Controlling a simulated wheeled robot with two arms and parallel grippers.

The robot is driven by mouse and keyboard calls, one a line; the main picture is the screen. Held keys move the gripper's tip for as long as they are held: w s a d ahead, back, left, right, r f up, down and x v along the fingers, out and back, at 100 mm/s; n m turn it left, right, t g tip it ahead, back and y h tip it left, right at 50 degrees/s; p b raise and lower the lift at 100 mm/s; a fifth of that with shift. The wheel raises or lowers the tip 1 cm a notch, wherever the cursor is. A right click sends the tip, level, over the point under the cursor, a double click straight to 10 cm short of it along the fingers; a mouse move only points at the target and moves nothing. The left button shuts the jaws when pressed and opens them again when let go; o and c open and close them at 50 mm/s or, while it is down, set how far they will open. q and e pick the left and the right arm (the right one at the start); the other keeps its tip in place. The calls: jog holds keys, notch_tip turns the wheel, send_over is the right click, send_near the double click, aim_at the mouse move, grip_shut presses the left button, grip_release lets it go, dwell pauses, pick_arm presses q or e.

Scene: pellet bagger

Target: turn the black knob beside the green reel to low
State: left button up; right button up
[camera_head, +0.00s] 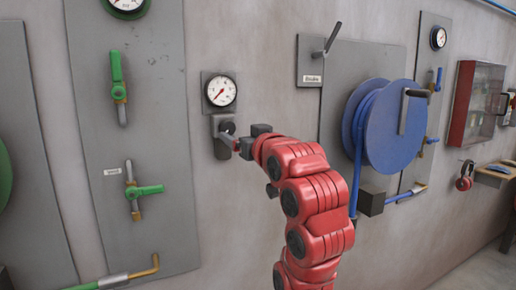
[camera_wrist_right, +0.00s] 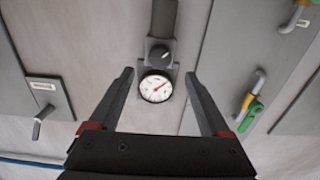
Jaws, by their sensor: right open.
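The black knob (camera_head: 228,127) sits on a small grey plate on the wall, just below a round white gauge (camera_head: 221,91). In the right wrist view, the picture is turned over, and the knob (camera_wrist_right: 160,54) shows above the gauge (camera_wrist_right: 156,87). My right gripper (camera_head: 234,143) is in front of the knob in the head view and partly covers the plate below it. In the right wrist view its two fingers (camera_wrist_right: 159,74) are wide apart with nothing between them touching. The green reel (camera_head: 4,175) is cut off at the left edge. My left gripper is not visible.
Green-handled valves (camera_head: 117,80) are on a grey panel to the left. A blue reel (camera_head: 397,127) and a lever plate (camera_head: 311,78) are to the right. A red cabinet (camera_head: 476,103) hangs farther right. The wall around the knob is mostly bare.

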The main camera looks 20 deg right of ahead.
jog(key=s+p, duration=0.5)
jog(key=s, duration=0.4)
jog(key=shift+d, duration=0.15)
